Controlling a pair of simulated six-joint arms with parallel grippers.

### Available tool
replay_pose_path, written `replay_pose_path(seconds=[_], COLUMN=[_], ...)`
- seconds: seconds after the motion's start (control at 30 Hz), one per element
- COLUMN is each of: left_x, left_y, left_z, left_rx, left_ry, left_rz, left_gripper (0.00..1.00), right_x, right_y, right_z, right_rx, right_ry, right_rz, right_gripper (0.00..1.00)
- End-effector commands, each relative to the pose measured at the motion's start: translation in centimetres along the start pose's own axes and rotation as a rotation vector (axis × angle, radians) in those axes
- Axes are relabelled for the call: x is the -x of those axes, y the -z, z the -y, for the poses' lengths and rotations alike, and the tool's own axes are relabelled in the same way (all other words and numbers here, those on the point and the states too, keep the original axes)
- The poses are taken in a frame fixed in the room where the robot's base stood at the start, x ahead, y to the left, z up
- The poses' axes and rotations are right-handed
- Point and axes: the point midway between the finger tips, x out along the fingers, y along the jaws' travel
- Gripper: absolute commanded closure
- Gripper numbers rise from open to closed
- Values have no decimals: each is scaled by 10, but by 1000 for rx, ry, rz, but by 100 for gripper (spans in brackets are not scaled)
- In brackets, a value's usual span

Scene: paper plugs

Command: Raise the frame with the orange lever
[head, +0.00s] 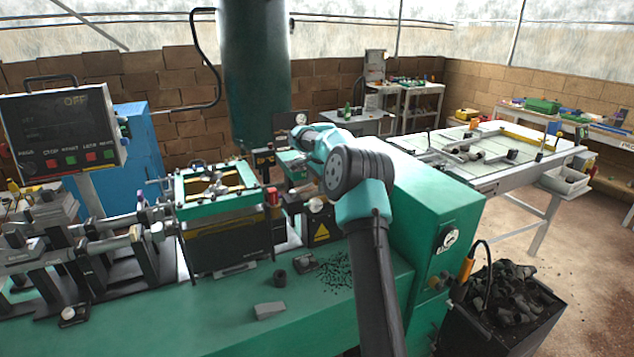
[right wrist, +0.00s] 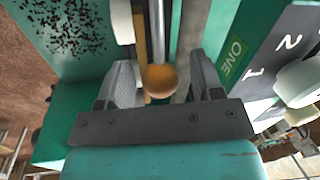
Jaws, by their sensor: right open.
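In the head view, the green frame (head: 222,206) sits on posts over a dark block at the left middle of the green machine. In the right wrist view, an orange ball knob (right wrist: 161,80) tops a bright metal rod, which I take as the orange lever. My right gripper (right wrist: 162,74) is open, with one grey finger on each side of the knob. I cannot tell whether either finger touches it. In the head view my right arm reaches up and bends left behind the warning-sign block; its fingers are not clear there. My left gripper is not in view.
A control panel (head: 62,128) reading OFF stands at the left. Dark granules (head: 337,271), a grey wedge (head: 269,310) and small dark parts lie on the green bench. A black bin (head: 520,318) stands at the right. Other worktables stand behind.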

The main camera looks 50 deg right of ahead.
Motion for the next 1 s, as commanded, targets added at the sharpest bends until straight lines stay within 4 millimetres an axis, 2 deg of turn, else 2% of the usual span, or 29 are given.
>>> replay_pose_path(seconds=[0.07, 0.7, 1.0], left_x=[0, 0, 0], left_y=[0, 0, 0], left_z=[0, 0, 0], left_rx=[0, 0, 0], left_ry=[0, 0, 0], left_rz=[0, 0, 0], left_gripper=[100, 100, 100], right_x=[0, 0, 2], right_y=[0, 0, 4], right_z=[0, 0, -4], right_rx=[0, 0, -14], right_ry=[0, 0, 0], right_rz=[0, 0, -3], right_gripper=[40, 100, 100])
